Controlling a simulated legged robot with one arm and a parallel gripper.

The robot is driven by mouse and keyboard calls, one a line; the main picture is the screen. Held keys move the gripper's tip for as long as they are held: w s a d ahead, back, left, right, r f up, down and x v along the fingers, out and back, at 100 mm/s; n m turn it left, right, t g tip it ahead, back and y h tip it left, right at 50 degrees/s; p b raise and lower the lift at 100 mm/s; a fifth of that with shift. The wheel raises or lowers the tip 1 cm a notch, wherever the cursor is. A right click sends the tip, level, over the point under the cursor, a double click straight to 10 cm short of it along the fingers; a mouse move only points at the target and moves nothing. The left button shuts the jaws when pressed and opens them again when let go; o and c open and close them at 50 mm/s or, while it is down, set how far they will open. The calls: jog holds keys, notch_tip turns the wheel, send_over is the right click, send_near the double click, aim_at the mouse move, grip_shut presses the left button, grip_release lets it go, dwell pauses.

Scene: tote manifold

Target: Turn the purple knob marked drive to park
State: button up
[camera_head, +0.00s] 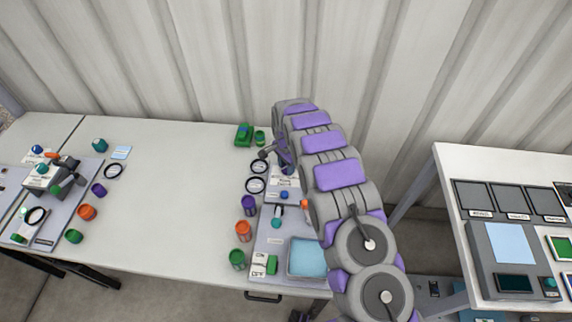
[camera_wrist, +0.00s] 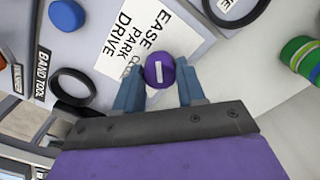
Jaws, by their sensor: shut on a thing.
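The purple knob (camera_wrist: 160,69) with a white pointer mark shows in the wrist view, between the two blue fingers of my gripper (camera_wrist: 159,78). The fingers are closed in on its sides. A white label (camera_wrist: 135,38) beside it reads EASE, PARK and DRIVE, with another word partly hidden by the knob. The white mark stands roughly upright in the picture; which word it points at I cannot tell. In the head view my gripper (camera_head: 284,160) reaches down at the back of the right-hand panel (camera_head: 270,235), and the knob is hidden there.
In the wrist view a black ring (camera_wrist: 72,87) and a blue knob (camera_wrist: 66,14) lie left, and a green-striped cylinder (camera_wrist: 302,58) lies right. In the head view purple, orange and green cylinders line the panel's left side. The table's middle (camera_head: 170,210) is clear.

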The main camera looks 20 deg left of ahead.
jog(key=shift+r, duration=0.15)
jog(key=n+p, duration=0.1)
jog(key=n, duration=0.1)
jog(key=n+p, duration=0.1)
jog(key=n, duration=0.1)
jog(key=shift+w+r+n+p, duration=0.15)
jog(key=shift+n+p, duration=0.2)
jog(key=shift+n, duration=0.05)
jog(key=shift+a+n+p, duration=0.1)
jog(key=shift+n+p, duration=0.75)
jog(key=shift+n, duration=1.45)
jog(key=o, duration=1.1)
jog(key=shift+f, duration=0.25)
jog(key=shift+c, duration=0.2)
jog(key=shift+r, duration=0.15)
notch_tip(320, 180, up, 17)
jog(key=p, duration=0.1)
